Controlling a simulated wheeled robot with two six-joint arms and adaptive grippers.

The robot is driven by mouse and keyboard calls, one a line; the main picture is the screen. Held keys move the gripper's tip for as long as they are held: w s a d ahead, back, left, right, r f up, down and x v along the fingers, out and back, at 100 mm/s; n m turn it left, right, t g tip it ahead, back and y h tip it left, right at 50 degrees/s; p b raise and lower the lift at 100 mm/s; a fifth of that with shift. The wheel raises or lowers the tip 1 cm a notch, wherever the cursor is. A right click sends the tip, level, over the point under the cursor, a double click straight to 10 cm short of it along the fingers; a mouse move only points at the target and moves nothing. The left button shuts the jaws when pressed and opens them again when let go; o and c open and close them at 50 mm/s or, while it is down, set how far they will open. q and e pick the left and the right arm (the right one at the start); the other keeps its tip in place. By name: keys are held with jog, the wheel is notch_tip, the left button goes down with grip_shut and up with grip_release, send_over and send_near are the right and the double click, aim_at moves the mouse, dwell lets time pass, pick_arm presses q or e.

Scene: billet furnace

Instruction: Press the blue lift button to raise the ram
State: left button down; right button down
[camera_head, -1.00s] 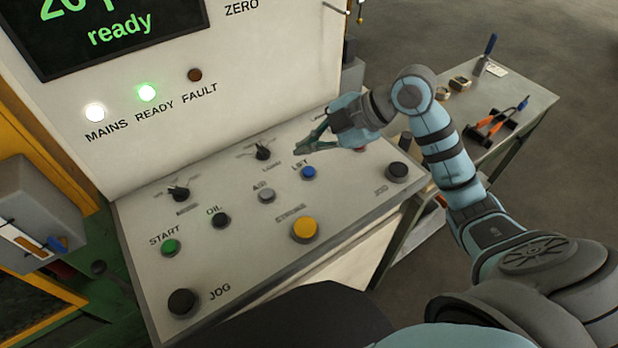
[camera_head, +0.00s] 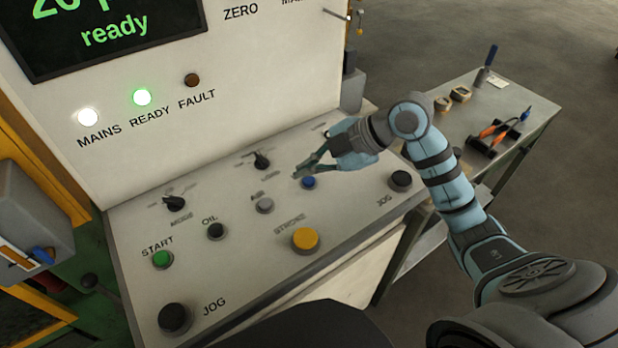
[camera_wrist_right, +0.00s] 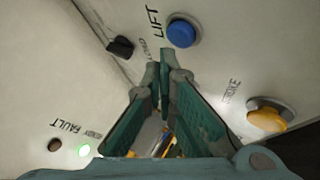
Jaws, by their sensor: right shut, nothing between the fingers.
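The blue lift button (camera_head: 308,182) sits on the sloped control panel (camera_head: 240,225), in the panel's middle right. My right gripper (camera_head: 298,174) is shut and empty, its tips just above and left of the blue button in the head view. In the right wrist view the blue button (camera_wrist_right: 182,31) stands beyond the closed fingertips (camera_wrist_right: 158,60), beside the word LIFT. A gap shows between the tips and the button there. Whether the tips touch the panel cannot be told. My left gripper is not in view.
A yellow stroke button (camera_head: 305,239), a grey button (camera_head: 265,205) and a black jog button (camera_head: 400,181) are close by on the panel. A black selector knob (camera_head: 261,160) stands behind. A side table (camera_head: 490,130) with tools is at the right.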

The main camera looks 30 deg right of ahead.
aim_at(309, 182)
dwell(0.8)
jog(key=shift+f, duration=0.4)
jog(key=shift+f, duration=0.45)
dwell(0.4)
jog(key=shift+r+p, duration=0.85)
jog(key=shift+p, duration=0.05)
jog(key=shift+r, duration=0.1)
notch_tip(309, 182, up, 5)
jog(key=p, duration=0.5)
jog(key=shift+p, duration=0.3)
